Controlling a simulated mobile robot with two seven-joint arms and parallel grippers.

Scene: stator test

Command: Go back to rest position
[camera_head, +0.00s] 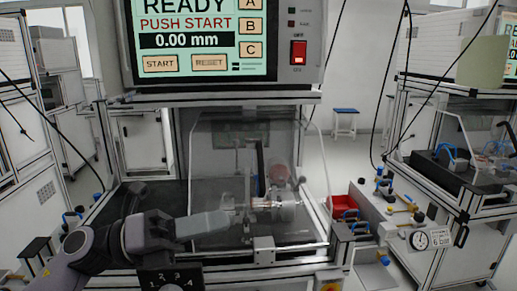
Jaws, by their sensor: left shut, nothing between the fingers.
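My left arm comes in from the lower left and reaches to the front of the test station. My left gripper (234,205) is shut and empty, pointing right, in front of the clear cover (212,160). Its tip appears close to the metal fixture (275,206) in the picture; I cannot tell whether they touch. My right gripper is not in view.
Above the station, a display (195,40) reads READY, PUSH START and 0.00 mm, beside a red switch (299,52). A red bin (342,205) stands right of the station. A pressure gauge (419,240) and a second station (465,165) are further right. A stool (345,112) stands behind on open floor.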

